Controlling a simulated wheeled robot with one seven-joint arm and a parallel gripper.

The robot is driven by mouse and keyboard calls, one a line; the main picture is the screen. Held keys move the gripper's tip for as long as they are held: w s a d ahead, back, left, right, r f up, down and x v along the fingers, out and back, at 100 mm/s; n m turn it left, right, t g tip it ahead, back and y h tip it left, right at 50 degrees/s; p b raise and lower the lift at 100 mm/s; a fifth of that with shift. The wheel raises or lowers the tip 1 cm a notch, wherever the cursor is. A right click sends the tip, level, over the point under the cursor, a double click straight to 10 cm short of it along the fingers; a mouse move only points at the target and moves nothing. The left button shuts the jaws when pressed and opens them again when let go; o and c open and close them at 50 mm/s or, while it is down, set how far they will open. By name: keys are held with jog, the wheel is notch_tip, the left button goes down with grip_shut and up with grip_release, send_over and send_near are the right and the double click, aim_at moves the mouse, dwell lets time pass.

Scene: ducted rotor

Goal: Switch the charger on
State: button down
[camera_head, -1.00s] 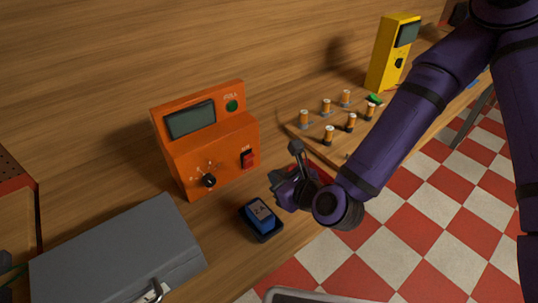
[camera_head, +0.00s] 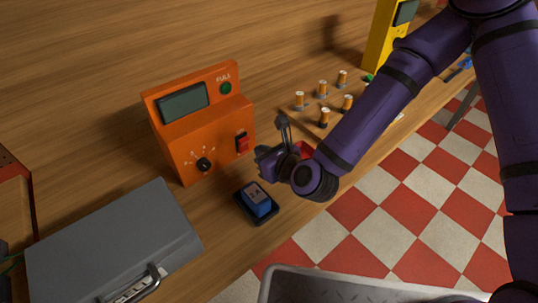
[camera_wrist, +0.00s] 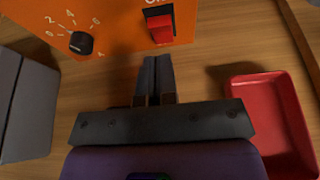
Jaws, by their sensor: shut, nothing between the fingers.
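The orange charger (camera_head: 178,144) stands upright on the wooden bench, with a grey display and a green light marked FULL. Its red rocker switch (camera_head: 242,143) is on the right of the front face. In the wrist view the switch (camera_wrist: 160,29) lies just beyond my fingertips, under a partly cut-off label. My gripper (camera_wrist: 154,60) is shut and empty, pointing at the switch with a small gap. In the head view my gripper (camera_head: 262,155) is right of and below the switch. The charger's black dial (camera_head: 204,164) also shows in the wrist view (camera_wrist: 81,43).
A blue battery labelled 2A (camera_head: 257,199) sits in a dark cradle in front of the charger. A grey case (camera_head: 110,245) is at left. A red tray (camera_wrist: 268,120) lies right of my gripper. Several small cylinders (camera_head: 322,88) and a yellow device (camera_head: 383,40) stand farther right.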

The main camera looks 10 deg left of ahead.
aim_at(245, 141)
jog(key=shift+x, duration=2.6)
jog(key=shift+w+a+r+g+h, duration=0.35)
jog(key=shift+w+r+g+h, duration=0.1)
jog(key=shift+h, duration=0.15)
jog(key=shift+r, duration=0.1)
jog(key=shift+r, duration=0.65)
jog(key=shift+r, duration=0.1)
